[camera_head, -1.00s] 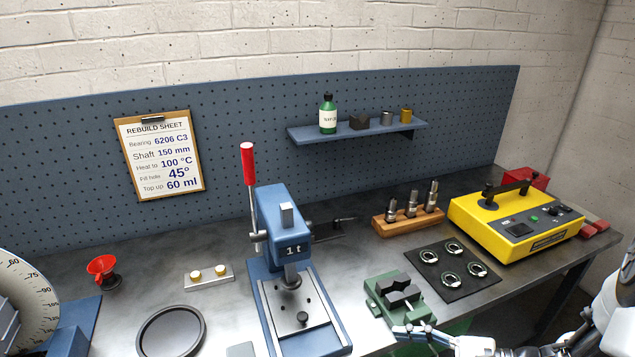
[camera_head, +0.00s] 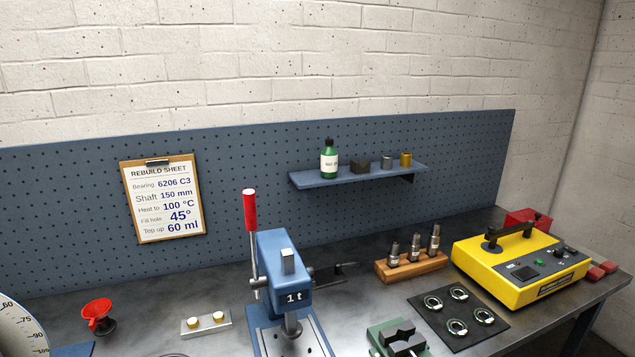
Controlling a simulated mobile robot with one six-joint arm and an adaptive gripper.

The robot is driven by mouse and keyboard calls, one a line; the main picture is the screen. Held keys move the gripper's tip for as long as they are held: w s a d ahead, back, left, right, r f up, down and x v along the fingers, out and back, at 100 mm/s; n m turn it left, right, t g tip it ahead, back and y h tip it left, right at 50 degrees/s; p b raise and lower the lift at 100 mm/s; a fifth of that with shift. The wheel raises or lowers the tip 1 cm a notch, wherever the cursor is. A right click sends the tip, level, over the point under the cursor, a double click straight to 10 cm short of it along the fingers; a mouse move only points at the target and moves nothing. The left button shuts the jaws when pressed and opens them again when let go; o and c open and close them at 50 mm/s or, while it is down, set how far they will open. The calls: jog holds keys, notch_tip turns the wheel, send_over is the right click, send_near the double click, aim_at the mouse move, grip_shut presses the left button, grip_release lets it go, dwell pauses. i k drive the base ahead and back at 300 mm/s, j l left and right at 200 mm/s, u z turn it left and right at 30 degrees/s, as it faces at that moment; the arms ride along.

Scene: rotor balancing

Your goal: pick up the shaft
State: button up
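Three steel shafts stand upright in a wooden block (camera_head: 412,267) on the bench, right of the press. The left shaft (camera_head: 394,255) looks shortest, the middle shaft (camera_head: 415,248) is a little taller, and the right shaft (camera_head: 434,241) looks tallest. No lengths can be read on them. The rebuild sheet (camera_head: 162,198) on the wall reads "Shaft 150 mm". My gripper is not in view.
The blue press (camera_head: 280,262) with its red-gripped lever (camera_head: 250,210) stands left of the block. A green vise (camera_head: 398,338), a black mat (camera_head: 470,336) with several bearings and a yellow heater (camera_head: 518,267) lie nearby. A shelf (camera_head: 340,179) hangs above.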

aim_at(415, 245)
jog(key=i+l+u, duration=0.2)
jog(key=i+l, duration=0.2)
jog(key=l, duration=0.25)
jog(key=i+l+u, duration=0.1)
jog(key=l, duration=0.25)
jog(key=i+l+u, duration=0.1)
jog(key=i+l, duration=0.15)
jog(key=l, duration=0.15)
jog(key=i+l+u, duration=0.1)
jog(key=l, duration=0.25)
jog(key=i+l, duration=0.15)
jog(key=l, duration=0.25)
jog(key=i+l+u, duration=0.15)
jog(key=l, duration=0.25)
